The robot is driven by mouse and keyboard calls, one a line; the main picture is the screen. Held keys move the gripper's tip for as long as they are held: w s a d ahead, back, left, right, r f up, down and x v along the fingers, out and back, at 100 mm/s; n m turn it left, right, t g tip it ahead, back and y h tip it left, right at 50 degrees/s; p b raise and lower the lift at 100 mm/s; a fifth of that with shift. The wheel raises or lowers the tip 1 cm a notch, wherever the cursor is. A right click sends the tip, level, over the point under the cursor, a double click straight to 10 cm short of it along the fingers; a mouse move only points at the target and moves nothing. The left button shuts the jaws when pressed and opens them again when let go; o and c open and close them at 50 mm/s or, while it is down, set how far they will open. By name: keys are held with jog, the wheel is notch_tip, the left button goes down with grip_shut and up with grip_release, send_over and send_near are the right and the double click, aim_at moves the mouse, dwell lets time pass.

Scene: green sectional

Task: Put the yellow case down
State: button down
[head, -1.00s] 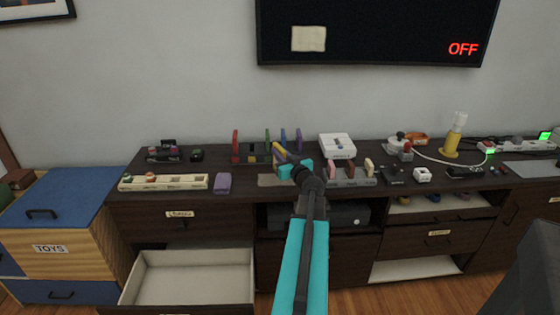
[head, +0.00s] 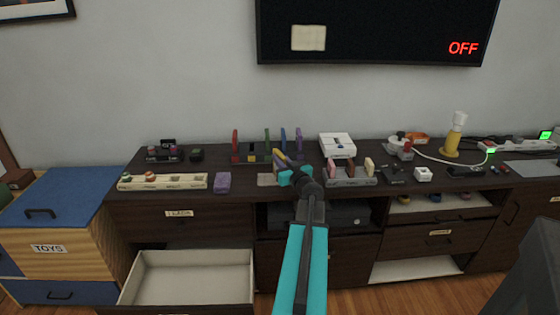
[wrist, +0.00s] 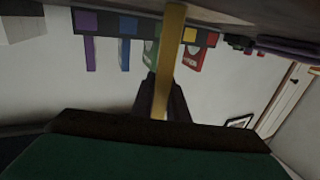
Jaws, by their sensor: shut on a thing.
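My gripper (head: 287,174) is shut on the yellow case (head: 280,157) and holds it near the front of the colored rack. In the wrist view the yellow case (wrist: 168,60) runs upward from between my dark fingers (wrist: 166,100), seen edge-on. The rack (head: 240,158) has colored squares and holds upright red (head: 235,142), green (head: 267,138), blue (head: 283,137) and purple (head: 298,138) cases. The rack also shows in the wrist view (wrist: 105,24), where its yellow square (wrist: 190,35) is visible. I cannot tell whether the held case touches anything.
A second rack (head: 350,182) with pink, brown and cream pieces stands right of my gripper. A white console (head: 337,145) is behind it. A long cream tray (head: 160,182) and a purple block (head: 223,182) lie left. An open drawer (head: 190,280) juts out below.

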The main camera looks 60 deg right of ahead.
dwell(0.3)
jog(key=c, duration=1.7)
grip_release()
jog(key=shift+f, duration=0.1)
jog(key=shift+c, duration=0.2)
jog(key=shift+s+a, duration=0.45)
jog(key=shift+s, duration=0.15)
jog(key=v, duration=1)
jog(key=shift+s+p, duration=0.25)
jog(key=shift+p, duration=0.1)
jog(key=shift+a, duration=0.1)
